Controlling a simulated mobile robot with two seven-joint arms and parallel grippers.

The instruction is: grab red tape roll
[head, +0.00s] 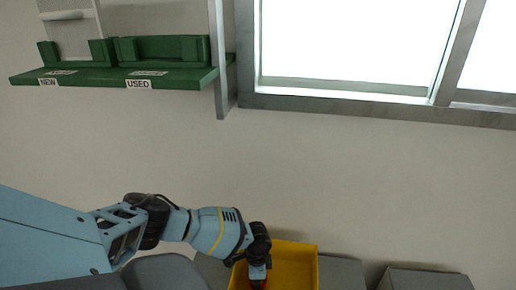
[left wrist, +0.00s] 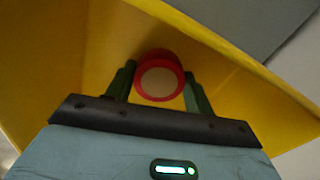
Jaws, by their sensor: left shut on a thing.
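The red tape roll (left wrist: 158,54) shows in the left wrist view as a red ring with a pale centre. It sits between the two green fingers of my left gripper (left wrist: 158,82), which is shut on it. The yellow bin (left wrist: 75,50) surrounds the roll and the fingers. In the head view my left gripper (head: 258,272) reaches down into the yellow bin (head: 303,264), and only a bit of red shows below it. Whether the roll touches the bin cannot be told. My right gripper is not in view.
Grey boxes (head: 425,279) stand right of the bin at the lower edge. A green shelf (head: 110,77) with holders labelled NEW and USED hangs on the wall at upper left. A bright window (head: 350,40) is at upper right. The wall between is bare.

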